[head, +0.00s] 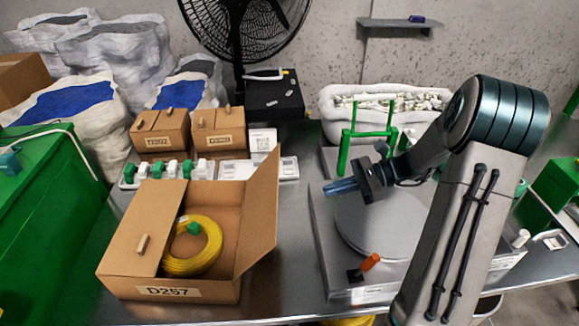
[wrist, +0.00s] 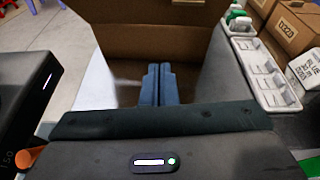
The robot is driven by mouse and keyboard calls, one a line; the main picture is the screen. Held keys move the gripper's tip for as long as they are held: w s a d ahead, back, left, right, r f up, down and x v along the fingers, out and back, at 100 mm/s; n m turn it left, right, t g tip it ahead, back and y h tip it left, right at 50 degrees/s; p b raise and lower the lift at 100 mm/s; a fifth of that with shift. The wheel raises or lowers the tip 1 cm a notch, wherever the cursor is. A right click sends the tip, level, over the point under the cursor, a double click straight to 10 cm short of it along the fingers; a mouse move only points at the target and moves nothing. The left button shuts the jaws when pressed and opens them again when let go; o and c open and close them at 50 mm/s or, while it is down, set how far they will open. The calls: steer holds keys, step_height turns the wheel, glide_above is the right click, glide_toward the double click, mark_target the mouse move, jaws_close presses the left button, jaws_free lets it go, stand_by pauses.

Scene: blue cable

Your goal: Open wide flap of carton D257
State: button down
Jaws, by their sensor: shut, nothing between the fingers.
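Carton D257 (head: 215,291) stands on the table at the left in the head view. Its left flap (head: 145,215), with a small wooden knob (head: 142,244), lies over the left part of the top. Its right flap (head: 259,205) stands raised, leaning outward. A yellow cable coil (head: 192,262) with a green tie lies inside. My gripper (head: 328,188) is shut and empty, to the right of the carton and apart from it, pointing left. In the wrist view the closed fingers (wrist: 156,84) point toward brown cardboard (wrist: 160,42), which seems to be the carton.
Two small cartons (head: 160,130) (head: 218,129) stand behind D257, with white trays (head: 232,169) between. A green bin (head: 40,215) is at the left.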

steer(key=w+a+r+m+t+y+p, duration=0.1)
steer(key=w+a+m, duration=0.1)
steer(key=a, duration=0.9)
steer(key=shift+w+t+y+p, duration=0.3)
steer(key=shift+w, duration=0.45)
steer(key=shift+d+r, duration=0.1)
steer(key=shift+r, duration=0.05)
